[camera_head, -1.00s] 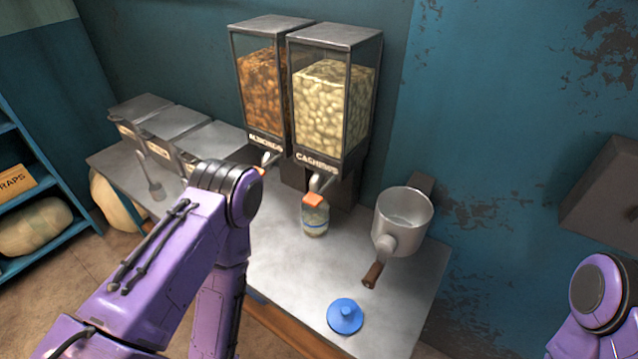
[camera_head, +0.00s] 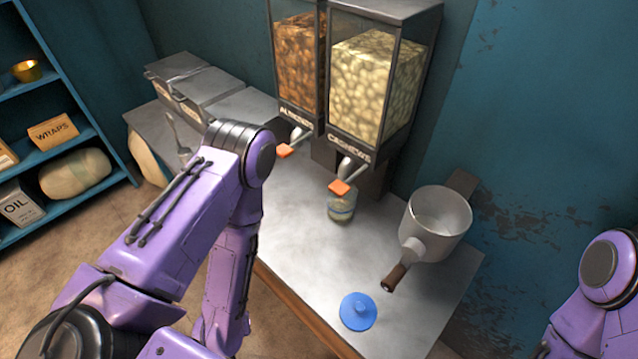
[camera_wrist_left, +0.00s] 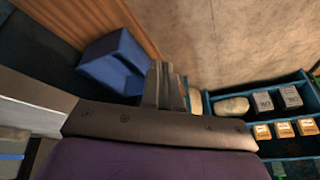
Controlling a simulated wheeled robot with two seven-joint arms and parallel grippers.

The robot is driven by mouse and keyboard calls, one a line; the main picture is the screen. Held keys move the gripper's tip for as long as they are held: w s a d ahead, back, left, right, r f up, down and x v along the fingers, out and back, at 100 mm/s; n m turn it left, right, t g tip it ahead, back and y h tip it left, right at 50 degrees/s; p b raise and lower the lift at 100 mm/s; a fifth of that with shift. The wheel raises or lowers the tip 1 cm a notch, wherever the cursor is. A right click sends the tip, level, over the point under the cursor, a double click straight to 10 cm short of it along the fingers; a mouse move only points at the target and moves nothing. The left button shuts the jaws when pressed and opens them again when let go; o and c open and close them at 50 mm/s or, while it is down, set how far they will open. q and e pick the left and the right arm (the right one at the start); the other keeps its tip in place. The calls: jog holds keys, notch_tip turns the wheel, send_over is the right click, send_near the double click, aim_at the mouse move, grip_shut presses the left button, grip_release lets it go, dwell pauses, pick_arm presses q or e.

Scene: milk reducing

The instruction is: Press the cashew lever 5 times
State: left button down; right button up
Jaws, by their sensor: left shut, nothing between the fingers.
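The cashew dispenser (camera_head: 375,85) stands on the counter at the back, filled with pale nuts. Its lever has an orange tip (camera_head: 340,187) on a metal spout arm. A small glass jar (camera_head: 342,207) stands directly below the lever, its top partly hidden by the orange tip. My left arm rises left of the dispenser, clear of the lever; its gripper does not show in the head view. In the left wrist view my left gripper (camera_wrist_left: 168,85) is shut and empty. My right gripper is outside the frames; only part of that arm shows at the right edge.
The almond dispenser (camera_head: 299,62) with its own orange lever (camera_head: 285,151) stands just left. A white pot (camera_head: 438,222) with a brown handle and a blue lid (camera_head: 358,311) occupy the counter's right side. Lidded bins (camera_head: 190,85) line the back left. A blue shelf (camera_head: 75,148) stands at left.

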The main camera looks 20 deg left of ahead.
pick_arm(q)
jog(key=w+d+r+n+t+h+p, duration=0.1)
jog(key=w+d+r+n+p, duration=0.3)
jog(key=w+r, duration=0.4)
jog(key=w+d+r+n+t+h+p, duration=0.2)
jog(key=w+d+r+n+p, duration=0.2)
jog(key=w+r, duration=0.4)
jog(key=w+d+r+n+t+h+p, duration=0.1)
jog(key=w+d+r+n+p, duration=0.3)
jog(key=w+r, duration=0.4)
jog(key=shift+w+d+r+n, duration=0.1)
jog(key=shift+d+r+n, duration=0.25)
jog(key=shift+r, duration=0.75)
jog(key=shift+w+d+r+n, duration=0.15)
jog(key=shift+r+n, duration=0.45)
jog(key=shift+r, duration=0.45)
jog(key=shift+w+d+r+n, duration=0.1)
jog(key=shift+d+r+n, duration=0.25)
jog(key=shift+r, duration=0.75)
notch_tip(320, 180, up, 10)
jog(key=f+n+t+h+p, duration=0.1)
jog(key=n+t+h+p, duration=0.1)
jog(key=n, duration=0.1)
send_over(338, 190)
jog(key=shift+r, duration=0.25)
notch_tip(338, 190, down, 8)
jog(key=b, duration=0.8)
jog(key=shift+f+b, duration=0.35)
jog(key=shift+f, duration=0.15)
